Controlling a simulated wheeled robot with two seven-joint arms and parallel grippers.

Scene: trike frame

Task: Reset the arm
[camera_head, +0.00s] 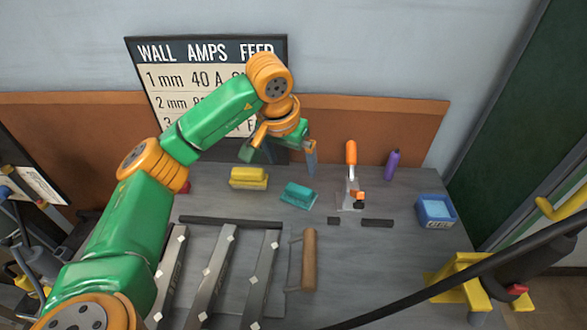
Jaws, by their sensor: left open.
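My left arm, green with orange joints, reaches in from the lower left across the workbench (380,250). My left gripper (278,150) is open above the back of the bench, in front of the lower part of the wall chart. No object shows between its fingers. A small blue-and-orange tool (311,158) stands just right of and behind the gripper; I cannot tell whether they touch. My right gripper does not show.
Yellow block (249,178), teal block (299,195), orange-handled tool (351,170), purple bottle (392,165) and blue box (436,211) sit on the bench. Metal bars (210,275) and a wooden-handled tool (309,260) lie nearer. A dark tube (430,290) crosses lower right.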

